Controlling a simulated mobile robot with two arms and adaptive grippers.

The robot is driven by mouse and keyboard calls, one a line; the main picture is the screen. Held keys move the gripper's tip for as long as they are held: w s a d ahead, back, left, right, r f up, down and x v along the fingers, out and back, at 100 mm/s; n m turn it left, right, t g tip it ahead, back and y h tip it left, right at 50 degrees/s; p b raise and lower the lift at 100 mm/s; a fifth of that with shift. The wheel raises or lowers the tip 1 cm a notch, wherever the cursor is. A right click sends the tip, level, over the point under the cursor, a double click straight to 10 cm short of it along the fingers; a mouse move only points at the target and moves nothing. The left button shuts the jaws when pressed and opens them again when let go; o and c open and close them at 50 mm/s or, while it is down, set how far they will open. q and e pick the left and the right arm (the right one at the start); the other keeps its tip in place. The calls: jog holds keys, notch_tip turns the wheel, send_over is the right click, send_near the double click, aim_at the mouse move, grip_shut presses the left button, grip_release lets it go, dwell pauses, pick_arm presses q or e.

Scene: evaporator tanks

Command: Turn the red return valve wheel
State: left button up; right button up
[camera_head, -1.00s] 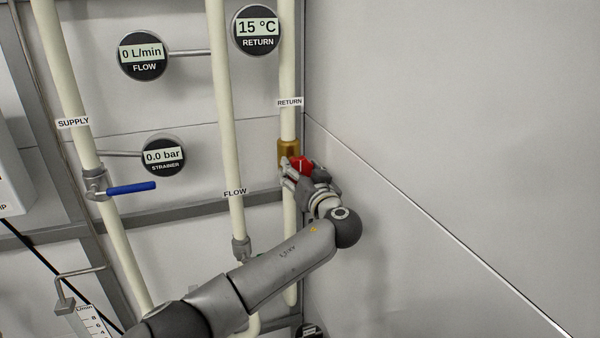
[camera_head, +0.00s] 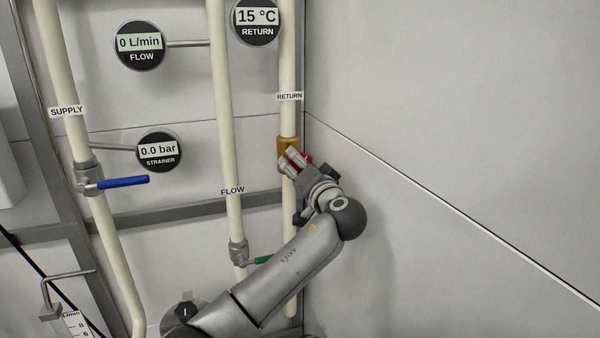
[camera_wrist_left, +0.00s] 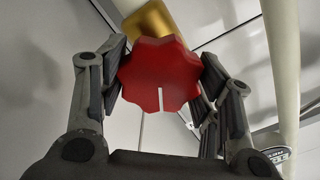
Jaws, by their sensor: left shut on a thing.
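The red return valve wheel (camera_wrist_left: 160,76) is a scalloped knob with a white line on its face. It sits between the two fingers of my left gripper (camera_wrist_left: 163,85), which is shut on it. The white line points down in the left wrist view. In the head view only a bit of the red wheel (camera_head: 308,158) shows behind the left gripper (camera_head: 293,160). The brass valve body (camera_head: 288,146) is on the RETURN pipe (camera_head: 288,65), just above the fingers. My right gripper is not in view.
A plain wall (camera_head: 450,120) stands close to the right of my left arm. The FLOW pipe (camera_head: 224,120) with a green handle (camera_head: 263,260) and the SUPPLY pipe (camera_head: 60,60) with a blue handle (camera_head: 124,182) are to the left. The gauges read 15 °C, 0 L/min and 0.0 bar.

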pick_arm(q)
jog(key=shift+m, duration=0.5)
jog(key=o, duration=1)
jog(key=shift+o, duration=0.2)
jog(key=v, duration=1.2)
